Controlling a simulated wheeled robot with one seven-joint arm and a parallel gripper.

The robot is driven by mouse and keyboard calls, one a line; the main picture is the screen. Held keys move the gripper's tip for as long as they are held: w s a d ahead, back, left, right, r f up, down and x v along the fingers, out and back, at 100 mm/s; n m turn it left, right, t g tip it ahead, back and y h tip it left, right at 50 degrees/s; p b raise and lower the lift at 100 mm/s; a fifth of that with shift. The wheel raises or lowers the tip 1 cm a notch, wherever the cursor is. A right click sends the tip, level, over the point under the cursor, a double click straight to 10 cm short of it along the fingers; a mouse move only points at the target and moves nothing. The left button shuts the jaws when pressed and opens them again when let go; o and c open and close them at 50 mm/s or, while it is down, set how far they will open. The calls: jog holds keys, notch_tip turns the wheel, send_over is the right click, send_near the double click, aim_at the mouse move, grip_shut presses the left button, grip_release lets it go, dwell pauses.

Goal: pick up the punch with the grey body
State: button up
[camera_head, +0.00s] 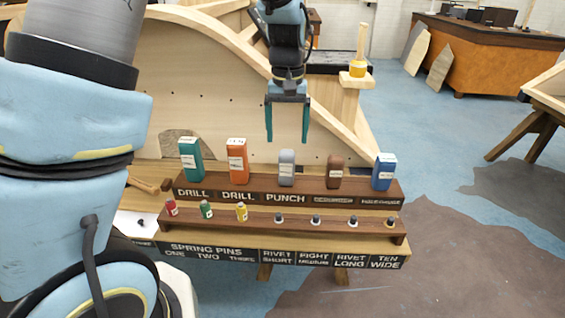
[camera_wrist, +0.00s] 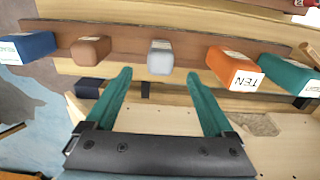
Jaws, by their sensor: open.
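The punch with the grey body (camera_head: 287,168) stands upright on the upper shelf of the brown rack (camera_head: 253,192), above the label "PUNCH". It stands between an orange drill (camera_head: 237,161) and a brown tool (camera_head: 335,171). My gripper (camera_head: 288,138) is open and empty, pointing down with its teal fingers above and behind the punch in the head view. In the wrist view the grey punch (camera_wrist: 160,57) lies just beyond the gap between my open fingers (camera_wrist: 158,80). The fingers do not touch it.
A teal drill (camera_head: 190,160) stands at the rack's left end and a blue tool (camera_head: 384,172) at its right end. Small coloured pins (camera_head: 207,209) and several rivets (camera_head: 316,220) line the lower shelf. A curved wooden frame (camera_head: 240,100) rises behind the rack.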

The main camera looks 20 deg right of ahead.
aim_at(288, 152)
notch_tip(288, 152, down, 5)
jog(key=shift+d+f+p, duration=0.15)
jog(key=shift+p, duration=0.15)
jog(key=shift+f+p, duration=0.7)
jog(key=shift+f, duration=2)
jog(key=shift+c, duration=0.3)
grip_shut()
